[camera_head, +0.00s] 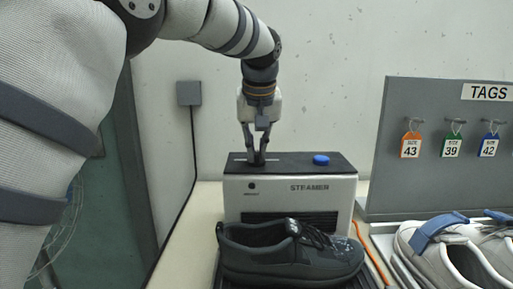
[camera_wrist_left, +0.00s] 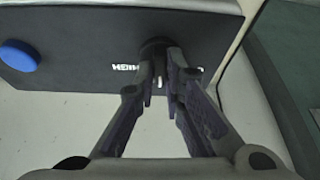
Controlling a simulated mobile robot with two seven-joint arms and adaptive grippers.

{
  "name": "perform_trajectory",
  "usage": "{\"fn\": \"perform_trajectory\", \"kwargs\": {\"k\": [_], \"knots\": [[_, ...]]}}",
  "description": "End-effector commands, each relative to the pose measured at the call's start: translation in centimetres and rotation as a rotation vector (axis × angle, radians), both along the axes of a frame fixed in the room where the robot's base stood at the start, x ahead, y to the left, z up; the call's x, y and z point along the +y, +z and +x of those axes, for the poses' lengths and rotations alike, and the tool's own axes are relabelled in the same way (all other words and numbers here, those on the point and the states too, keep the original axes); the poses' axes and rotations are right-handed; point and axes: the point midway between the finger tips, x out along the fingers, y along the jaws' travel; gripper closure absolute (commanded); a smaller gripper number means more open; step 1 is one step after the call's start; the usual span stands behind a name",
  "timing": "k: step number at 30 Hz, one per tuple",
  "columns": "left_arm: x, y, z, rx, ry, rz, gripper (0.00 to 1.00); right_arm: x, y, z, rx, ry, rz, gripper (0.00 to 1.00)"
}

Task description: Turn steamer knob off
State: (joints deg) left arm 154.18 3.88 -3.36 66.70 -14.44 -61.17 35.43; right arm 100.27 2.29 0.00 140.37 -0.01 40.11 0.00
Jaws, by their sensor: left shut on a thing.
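The steamer (camera_head: 290,195) is a light grey box with a black top, standing against the back wall. Its black knob (camera_wrist_left: 154,48) sits on the top, beside white lettering that is partly hidden. My left gripper (camera_head: 258,158) points down from above and is shut on the knob. The left wrist view also shows its fingers (camera_wrist_left: 162,75) around the knob. The knob shows in the head view only as a dark base (camera_head: 257,160) under the fingertips. My right gripper is in neither view.
A blue button (camera_head: 321,160) is on the steamer's top, right of the knob. A dark shoe (camera_head: 290,254) lies in front of the steamer. A grey tag board (camera_head: 420,175) with hanging tags stands at right, with a grey shoe (camera_head: 458,243) before it.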

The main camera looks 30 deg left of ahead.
Motion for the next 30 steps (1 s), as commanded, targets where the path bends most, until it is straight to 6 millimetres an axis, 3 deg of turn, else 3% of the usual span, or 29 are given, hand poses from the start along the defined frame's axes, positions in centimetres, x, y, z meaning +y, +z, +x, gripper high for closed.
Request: {"fn": "perform_trajectory", "kwargs": {"k": [11,30], "knots": [[-0.2,-0.6,0.3,0.008,0.308,0.004,1.0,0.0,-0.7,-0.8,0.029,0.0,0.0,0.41],[-0.2,-0.8,0.5,0.01,0.84,0.002,1.0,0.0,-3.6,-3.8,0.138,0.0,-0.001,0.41]]}}
